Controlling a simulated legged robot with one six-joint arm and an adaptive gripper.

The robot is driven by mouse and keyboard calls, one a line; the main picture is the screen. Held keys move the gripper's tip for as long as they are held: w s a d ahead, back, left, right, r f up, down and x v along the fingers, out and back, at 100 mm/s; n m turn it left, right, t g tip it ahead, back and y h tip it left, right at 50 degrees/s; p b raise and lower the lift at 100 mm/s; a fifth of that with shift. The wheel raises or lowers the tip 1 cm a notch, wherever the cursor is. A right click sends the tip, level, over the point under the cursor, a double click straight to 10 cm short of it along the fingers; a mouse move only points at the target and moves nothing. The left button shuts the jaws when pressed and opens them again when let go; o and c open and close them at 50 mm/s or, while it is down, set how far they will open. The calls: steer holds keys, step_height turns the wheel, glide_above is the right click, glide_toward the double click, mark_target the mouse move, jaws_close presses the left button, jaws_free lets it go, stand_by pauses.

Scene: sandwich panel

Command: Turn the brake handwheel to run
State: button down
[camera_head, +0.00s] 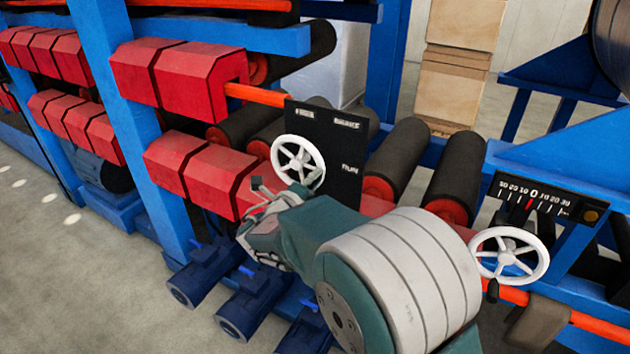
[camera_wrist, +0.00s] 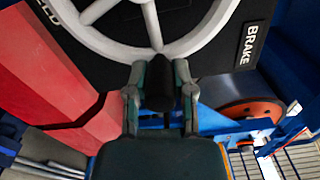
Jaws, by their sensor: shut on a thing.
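The brake handwheel (camera_head: 298,147) is a white spoked wheel on a black panel (camera_head: 338,190). In the wrist view its rim and spokes (camera_wrist: 150,25) fill the top, with the word BRAKE on the panel at the right and letters ending in "LD" at the upper left. My gripper (camera_wrist: 160,85) is shut on the wheel's dark grip knob (camera_wrist: 158,88), at the lower rim. In the head view my gripper (camera_head: 262,188) is just below and left of the wheel, partly hidden by my arm.
A second white handwheel (camera_head: 508,255) stands at the right below a numbered scale (camera_head: 533,200) with a red pointer near 0. Red housings (camera_head: 200,170), blue frame posts and black rollers (camera_head: 398,160) crowd around the panel. Clear floor (camera_head: 60,230) lies at the left.

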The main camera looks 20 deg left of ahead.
steer(key=shift+a, duration=0.15)
steer(key=c, duration=0.7)
jaws_free()
steer(key=shift+o, duration=1.2)
steer(key=shift+a, duration=0.1)
steer(key=shift+a+f, duration=0.1)
steer(key=shift+a, duration=0.05)
steer(key=shift+s, duration=0.2)
steer(key=v, duration=1.1)
steer(key=shift+s, duration=0.2)
